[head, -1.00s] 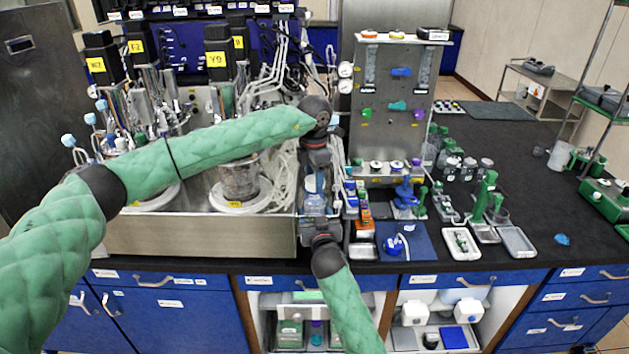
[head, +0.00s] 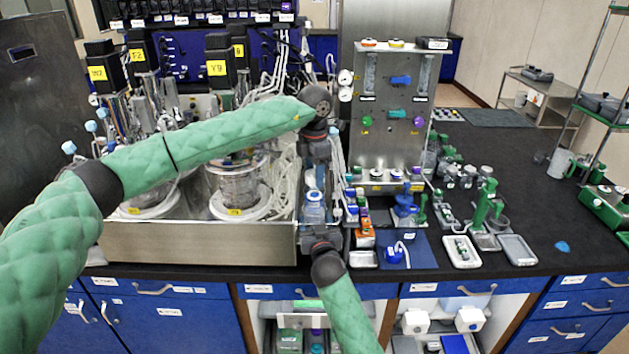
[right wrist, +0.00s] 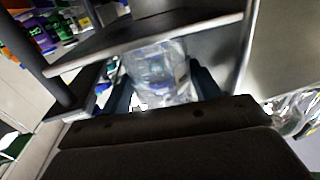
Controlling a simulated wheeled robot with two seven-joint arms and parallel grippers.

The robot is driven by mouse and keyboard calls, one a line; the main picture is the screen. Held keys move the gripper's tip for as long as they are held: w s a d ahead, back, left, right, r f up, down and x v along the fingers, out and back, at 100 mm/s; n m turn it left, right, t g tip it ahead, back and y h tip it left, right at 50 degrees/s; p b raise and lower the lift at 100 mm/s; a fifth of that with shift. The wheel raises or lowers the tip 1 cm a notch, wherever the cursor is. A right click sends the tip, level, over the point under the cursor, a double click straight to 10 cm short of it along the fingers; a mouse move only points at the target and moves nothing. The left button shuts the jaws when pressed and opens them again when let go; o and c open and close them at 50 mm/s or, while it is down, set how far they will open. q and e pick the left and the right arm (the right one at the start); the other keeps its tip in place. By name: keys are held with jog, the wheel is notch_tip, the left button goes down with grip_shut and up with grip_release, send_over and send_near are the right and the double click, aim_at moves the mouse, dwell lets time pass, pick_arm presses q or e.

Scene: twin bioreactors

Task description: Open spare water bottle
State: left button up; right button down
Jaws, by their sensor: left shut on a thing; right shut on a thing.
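A clear water bottle (head: 313,212) with a blue cap (head: 314,196) is held between my two grippers, in front of the steel tray's right end. My left gripper (head: 315,182) reaches down from above and is shut at the bottle's top; its fingers partly hide the cap, so I cannot tell whether the cap is loose. My right gripper (head: 317,226) reaches up from below and is shut on the bottle's body. The right wrist view shows the clear bottle (right wrist: 158,70) between the dark fingers of my right gripper (right wrist: 160,88).
The steel tray (head: 200,242) with the bioreactors is left of the bottle. A steel panel (head: 392,140) stands behind right. A blue mat (head: 420,252), small trays (head: 461,252) and several bottles crowd the bench to the right. The black bench's far right is mostly clear.

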jog(key=shift+c, duration=1.4)
grip_release()
jog(key=shift+s, duration=0.1)
